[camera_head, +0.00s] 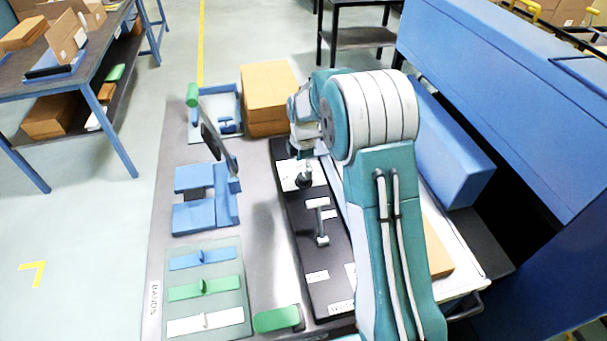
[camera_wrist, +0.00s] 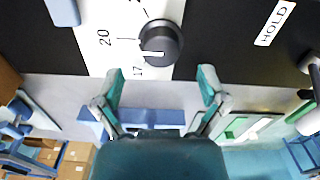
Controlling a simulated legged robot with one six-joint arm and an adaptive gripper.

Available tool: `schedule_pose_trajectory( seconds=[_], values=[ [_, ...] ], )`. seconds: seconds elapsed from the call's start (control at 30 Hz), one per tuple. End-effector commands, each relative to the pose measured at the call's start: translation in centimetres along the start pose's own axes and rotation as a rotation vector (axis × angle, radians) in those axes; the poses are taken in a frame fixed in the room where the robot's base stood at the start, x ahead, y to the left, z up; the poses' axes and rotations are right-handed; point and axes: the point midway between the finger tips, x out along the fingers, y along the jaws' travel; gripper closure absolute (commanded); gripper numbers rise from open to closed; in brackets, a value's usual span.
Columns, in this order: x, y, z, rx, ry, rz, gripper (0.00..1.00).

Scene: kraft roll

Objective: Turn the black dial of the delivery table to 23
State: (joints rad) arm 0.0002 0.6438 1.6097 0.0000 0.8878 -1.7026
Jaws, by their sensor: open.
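The black dial (camera_wrist: 162,42) sits on a white scale plate (camera_wrist: 112,20) in the wrist view. The numbers 20 and 17 show beside it, and another number is cut off at the top edge. The dial's white mark points toward the 17 side. My gripper (camera_wrist: 160,92) is open and empty, its two teal fingers apart from the dial and below it in the picture. In the head view, the white plate (camera_head: 287,172) lies on the black panel (camera_head: 295,220) of the delivery table, under my wrist. My arm hides part of the panel.
A lever with a white handle (camera_head: 322,222) stands on the panel near the dial. A HOLD label (camera_wrist: 274,22) is beside it. Blue blocks (camera_head: 205,195), a board with coloured bars (camera_head: 205,285) and a cardboard box (camera_head: 268,95) are on the table. A blue machine stands right.

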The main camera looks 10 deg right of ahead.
Motion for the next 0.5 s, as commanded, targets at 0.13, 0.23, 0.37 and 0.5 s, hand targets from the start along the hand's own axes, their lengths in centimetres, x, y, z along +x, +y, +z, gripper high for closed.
schedule_pose_trajectory(
  seconds=[0.13,0.23,0.37,0.5],
  values=[
    [2.3,-0.1,0.0,0.000,0.000,-0.002,0.08],
    [3.2,-0.1,0.0,0.001,0.000,-0.002,0.08],
    [3.6,0.0,0.0,0.001,0.000,0.001,0.08],
    [3.6,0.0,0.0,0.001,0.000,0.001,0.08]
  ],
)
